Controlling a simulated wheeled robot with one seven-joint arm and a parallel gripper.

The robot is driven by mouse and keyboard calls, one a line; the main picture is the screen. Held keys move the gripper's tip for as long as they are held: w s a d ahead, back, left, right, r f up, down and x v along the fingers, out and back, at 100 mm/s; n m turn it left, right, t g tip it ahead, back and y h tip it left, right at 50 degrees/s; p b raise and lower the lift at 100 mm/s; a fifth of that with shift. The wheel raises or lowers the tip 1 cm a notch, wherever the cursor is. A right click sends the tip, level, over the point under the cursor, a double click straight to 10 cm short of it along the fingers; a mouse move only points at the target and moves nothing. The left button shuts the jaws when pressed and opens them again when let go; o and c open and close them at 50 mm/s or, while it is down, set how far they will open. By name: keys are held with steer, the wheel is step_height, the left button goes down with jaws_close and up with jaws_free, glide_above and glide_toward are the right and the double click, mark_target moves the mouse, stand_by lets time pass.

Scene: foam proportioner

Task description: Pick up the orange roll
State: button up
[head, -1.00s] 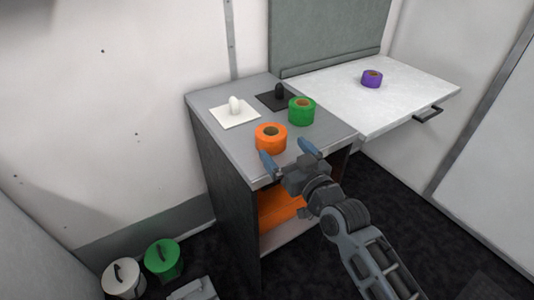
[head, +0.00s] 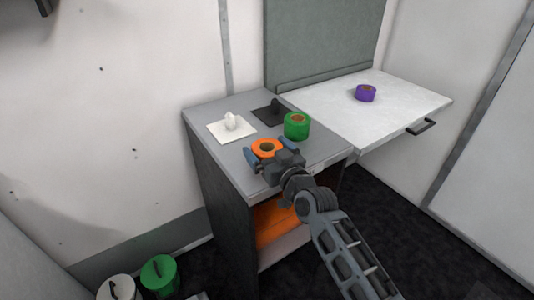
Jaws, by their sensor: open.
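The orange roll (head: 266,147) sits on the grey cabinet top (head: 208,152), near its front edge. My gripper (head: 264,151) is open, and its two blue fingers reach to either side of the roll, one at its left and one at its upper right. The gripper body hides the roll's near lower part. I cannot tell whether the fingers touch it.
A green roll (head: 297,125) stands close behind and right of the orange roll. A white plate with a knob (head: 231,125) and a dark plate (head: 271,112) lie farther back. A purple roll (head: 366,93) is on the white side shelf (head: 400,110). Lidded bins (head: 160,275) stand on the floor.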

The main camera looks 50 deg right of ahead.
steer(key=shift+c, duration=0.4)
steer(key=c, duration=0.7)
steer(key=shift+c, duration=0.2)
steer(key=shift+r, duration=0.15)
